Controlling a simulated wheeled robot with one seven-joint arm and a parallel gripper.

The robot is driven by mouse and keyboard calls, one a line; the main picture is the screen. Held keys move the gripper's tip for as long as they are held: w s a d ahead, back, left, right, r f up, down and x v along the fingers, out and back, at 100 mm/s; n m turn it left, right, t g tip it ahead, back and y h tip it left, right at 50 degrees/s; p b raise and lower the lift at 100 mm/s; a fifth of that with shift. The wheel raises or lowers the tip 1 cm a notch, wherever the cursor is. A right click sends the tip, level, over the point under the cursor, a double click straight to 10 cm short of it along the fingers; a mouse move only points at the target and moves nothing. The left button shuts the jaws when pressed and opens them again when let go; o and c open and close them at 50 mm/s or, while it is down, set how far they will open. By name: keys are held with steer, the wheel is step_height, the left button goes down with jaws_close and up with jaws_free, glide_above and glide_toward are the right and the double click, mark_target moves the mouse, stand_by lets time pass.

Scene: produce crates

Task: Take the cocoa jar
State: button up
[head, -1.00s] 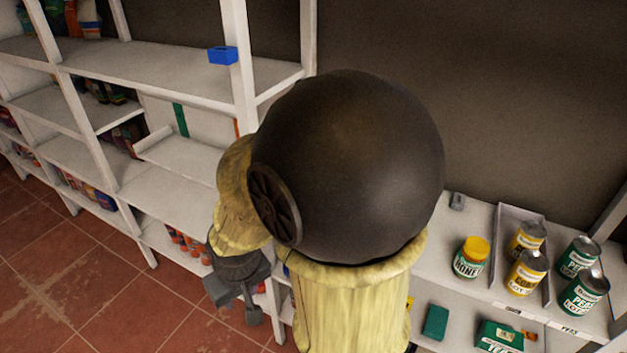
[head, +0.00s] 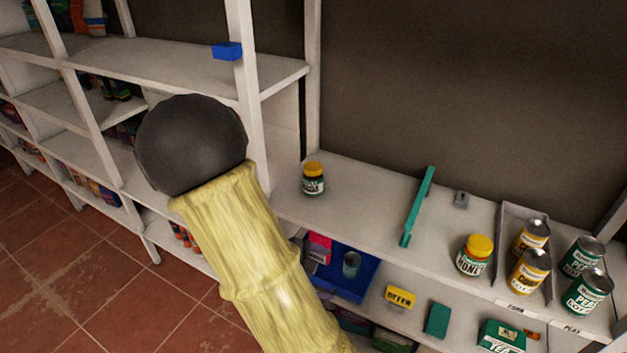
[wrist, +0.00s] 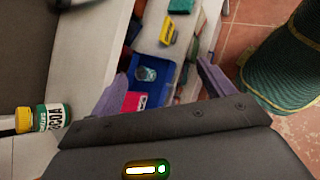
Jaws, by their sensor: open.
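The cocoa jar (head: 313,181) stands upright on the upper shelf in the head view, dark with a green label and a yellow lid. In the wrist view the jar (wrist: 55,117) lies sideways in the picture at the left edge, its label partly readable. It is outside my left finger, apart from it. My gripper (wrist: 163,72) is open and empty, with its purple fingers pointing toward the lower shelf. My gripper is hidden in the head view, where my arm covers the area left of the jar.
A green divider (head: 416,208) lies right of the jar. Farther right are a honey jar (head: 475,256) and a tray (head: 549,268) with corn cans. Below is a blue bin (head: 350,288) holding a cup. A white shelf post (head: 247,90) stands at left.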

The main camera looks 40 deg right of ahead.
steer(key=w+d+r+n+t+h, duration=0.1)
steer(key=w+d+n+t+h, duration=0.1)
steer(key=w+d+n+h, duration=0.15)
steer(key=n+t+h, duration=0.2)
steer(key=n+t, duration=0.9)
steer(key=n, duration=0.1)
glide_toward(309, 182)
steer(key=a, duration=0.2)
steer(key=shift+s+a, duration=0.25)
steer(key=shift+s, duration=0.3)
steer(key=p+x, duration=0.1)
steer(key=x, duration=1.1)
steer(key=shift+s+d, duration=0.1)
steer(key=shift+d, duration=0.1)
steer(key=shift+d, duration=0.1)
